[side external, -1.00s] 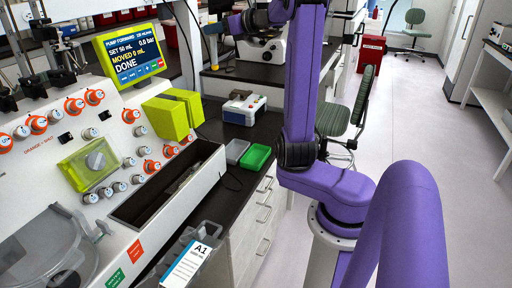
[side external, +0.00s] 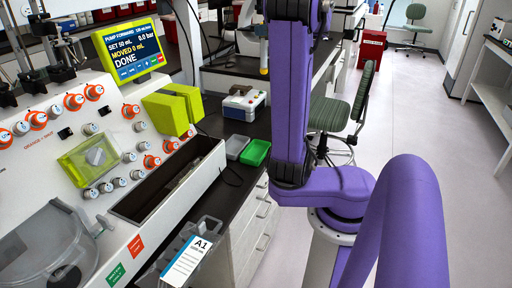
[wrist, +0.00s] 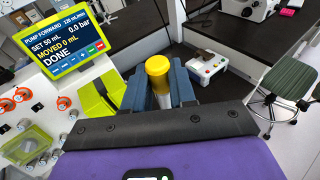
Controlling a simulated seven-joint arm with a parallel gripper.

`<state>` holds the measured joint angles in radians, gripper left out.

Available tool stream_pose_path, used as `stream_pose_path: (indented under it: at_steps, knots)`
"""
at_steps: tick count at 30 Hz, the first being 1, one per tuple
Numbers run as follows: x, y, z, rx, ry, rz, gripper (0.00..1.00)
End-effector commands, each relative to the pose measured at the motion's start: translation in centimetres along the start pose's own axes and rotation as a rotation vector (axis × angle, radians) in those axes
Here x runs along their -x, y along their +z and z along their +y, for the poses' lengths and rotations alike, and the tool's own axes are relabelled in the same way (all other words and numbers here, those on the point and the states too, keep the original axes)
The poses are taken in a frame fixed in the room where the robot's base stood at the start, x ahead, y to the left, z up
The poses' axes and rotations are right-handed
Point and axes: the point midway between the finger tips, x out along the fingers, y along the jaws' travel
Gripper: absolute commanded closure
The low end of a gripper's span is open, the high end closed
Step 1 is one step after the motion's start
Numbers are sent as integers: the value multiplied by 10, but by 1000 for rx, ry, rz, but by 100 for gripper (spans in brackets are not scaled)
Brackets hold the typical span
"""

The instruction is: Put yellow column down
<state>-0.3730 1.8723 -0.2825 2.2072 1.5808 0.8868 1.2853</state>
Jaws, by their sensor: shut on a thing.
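The yellow column (wrist: 158,72) has a round yellow cap and a paler lower body. My gripper (wrist: 158,90) is shut on it, with a dark blue finger on each side, in the wrist view. The column stands nearly upright in that picture, cap toward the top. Its lower end is hidden behind the dark wrist bar.
The white machine's screen (side external: 130,52) reads DONE. Yellow-green blocks (side external: 166,115) stand beside it, above an open dark trough (side external: 150,200). A white device (side external: 245,104), a grey tray (side external: 237,147) and a green tray (side external: 256,153) sit on the black bench. A labelled A1 rack (side external: 190,260) is in front.

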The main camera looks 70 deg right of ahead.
Motion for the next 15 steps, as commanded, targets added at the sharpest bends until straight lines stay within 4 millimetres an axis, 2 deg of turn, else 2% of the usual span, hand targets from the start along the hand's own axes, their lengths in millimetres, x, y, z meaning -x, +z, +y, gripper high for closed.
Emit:
stream_pose_path:
  at_steps: [6, 15]
  knots:
    - [23, -12, -9, -20, -75, 2, 100]
    - [7, -76, -8, -28, -68, 7, 100]
